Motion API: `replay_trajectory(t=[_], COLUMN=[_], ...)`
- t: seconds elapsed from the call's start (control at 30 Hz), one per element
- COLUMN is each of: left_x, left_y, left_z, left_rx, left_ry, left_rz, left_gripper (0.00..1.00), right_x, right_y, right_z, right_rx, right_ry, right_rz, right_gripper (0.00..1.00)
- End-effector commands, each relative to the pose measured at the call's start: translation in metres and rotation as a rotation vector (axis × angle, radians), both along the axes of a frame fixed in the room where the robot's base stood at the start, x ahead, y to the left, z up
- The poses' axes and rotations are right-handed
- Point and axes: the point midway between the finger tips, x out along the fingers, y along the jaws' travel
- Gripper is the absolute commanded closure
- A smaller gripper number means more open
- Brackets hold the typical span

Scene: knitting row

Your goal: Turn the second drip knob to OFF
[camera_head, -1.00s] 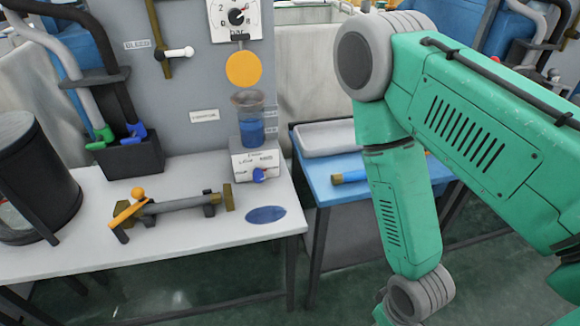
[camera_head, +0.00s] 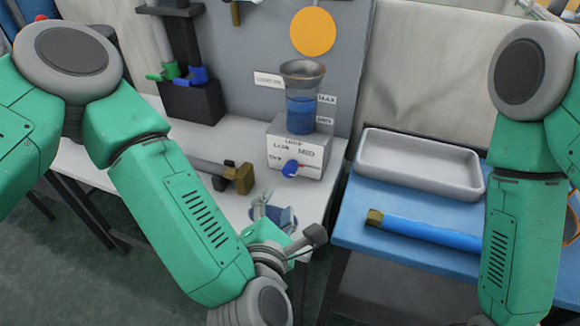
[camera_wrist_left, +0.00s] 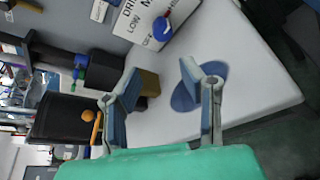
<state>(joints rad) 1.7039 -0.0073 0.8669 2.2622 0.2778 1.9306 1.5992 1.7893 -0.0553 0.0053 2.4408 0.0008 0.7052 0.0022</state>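A blue drip knob (camera_head: 291,168) with a red mark sits on the front of a white box (camera_head: 310,170) labelled with LOW and MID above it and what looks like OFF at its left. The red mark points right, away from that left label. A cup of blue liquid (camera_head: 301,115) stands on the box. The knob also shows at the top of the left wrist view (camera_wrist_left: 161,28). My left gripper (camera_head: 276,209) is open and empty, below and in front of the knob, apart from it; its spread fingers (camera_wrist_left: 160,72) show in the wrist view. My right gripper is out of view.
A dark blue disc (camera_head: 285,222) lies on the white table, partly behind my left gripper. A brass-ended grey bar (camera_head: 238,178) is left of the box. A blue table (camera_head: 370,258) with a grey tray (camera_head: 420,165) and a blue tube (camera_head: 430,234) stands to the right.

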Motion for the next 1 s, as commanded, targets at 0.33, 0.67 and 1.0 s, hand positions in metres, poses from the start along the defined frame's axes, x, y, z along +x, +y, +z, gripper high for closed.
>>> replay_trajectory(t=[0.33,0.67,1.0], left_x=[0.064,0.116,0.126], left_y=[-0.012,-0.013,-0.017], left_z=[-0.019,-0.034,-0.036], left_rx=[0.010,0.006,0.011], left_ry=[-0.004,-0.001,0.000], left_rz=[0.001,-0.003,-0.005], left_gripper=[0.65,0.65,0.65], right_x=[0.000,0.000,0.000], right_y=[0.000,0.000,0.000], right_z=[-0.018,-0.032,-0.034], right_rx=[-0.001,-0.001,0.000], right_ry=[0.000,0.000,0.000], right_rz=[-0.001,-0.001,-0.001], right_gripper=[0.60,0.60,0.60])
